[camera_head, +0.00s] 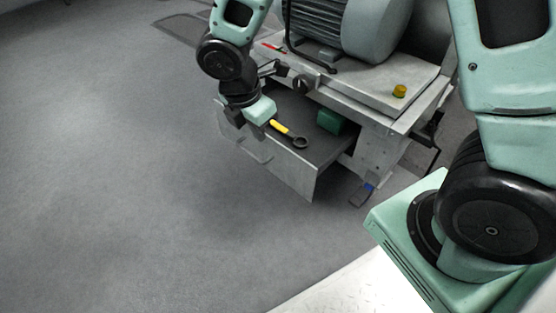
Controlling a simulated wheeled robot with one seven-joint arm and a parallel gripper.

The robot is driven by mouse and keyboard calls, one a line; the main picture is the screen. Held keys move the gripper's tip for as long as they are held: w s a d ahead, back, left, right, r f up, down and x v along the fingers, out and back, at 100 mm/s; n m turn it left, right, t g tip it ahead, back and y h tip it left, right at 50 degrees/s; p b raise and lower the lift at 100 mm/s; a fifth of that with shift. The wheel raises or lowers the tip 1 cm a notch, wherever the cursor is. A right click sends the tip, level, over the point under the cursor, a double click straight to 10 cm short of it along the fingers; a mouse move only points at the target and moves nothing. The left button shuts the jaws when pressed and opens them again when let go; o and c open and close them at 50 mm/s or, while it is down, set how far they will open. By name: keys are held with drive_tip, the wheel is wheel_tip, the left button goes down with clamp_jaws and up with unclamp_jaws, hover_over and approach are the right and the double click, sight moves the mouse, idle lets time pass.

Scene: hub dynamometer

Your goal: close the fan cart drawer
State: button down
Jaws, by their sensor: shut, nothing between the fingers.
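The fan cart (372,108) stands at the upper middle, with a large grey motor housing on its top. Its drawer (298,178) is pulled out toward the lower left and its inside shows. A yellow-and-black wrench (290,134) and a green box (331,121) lie in the drawer. My gripper (236,118) is over the left end of the drawer, by its front panel. It is shut and holds nothing. The fingertips are small and dark here, and I cannot tell whether they touch the panel.
A red-handled tool (271,47) and a yellow knob-like piece (399,91) are on the cart top. A caster with a blue part (368,188) stands under the cart's near corner. Grey floor (130,180) is clear to the left and in front of the drawer.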

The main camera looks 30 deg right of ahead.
drive_tip(key=b, duration=0.7)
approach(284, 155)
drive_tip(key=s+a+f, duration=0.1)
drive_tip(key=a+f, duration=0.3)
drive_tip(key=f, duration=0.1)
drive_tip(key=d+b, duration=0.1)
drive_tip(key=d, duration=0.1)
drive_tip(key=w+d+b, duration=0.1)
drive_tip(key=d, duration=0.1)
drive_tip(key=shift+w+d+r, duration=0.1)
drive_tip(key=shift+r, duration=0.1)
drive_tip(key=shift+d+r, duration=0.1)
drive_tip(key=shift+d, duration=0.25)
drive_tip(key=shift+w+d+p, duration=1.15)
drive_tip(key=shift+d+p, duration=1.35)
drive_tip(key=shift+d, duration=1)
drive_tip(key=shift+w+d+p, duration=1.2)
drive_tip(key=shift+d+p, duration=1.35)
drive_tip(key=shift+d, duration=1)
drive_tip(key=shift+w+d+p, duration=1.15)
drive_tip(key=shift+d+p, duration=1.35)
drive_tip(key=shift+d, duration=1)
drive_tip(key=shift+d, duration=0.1)
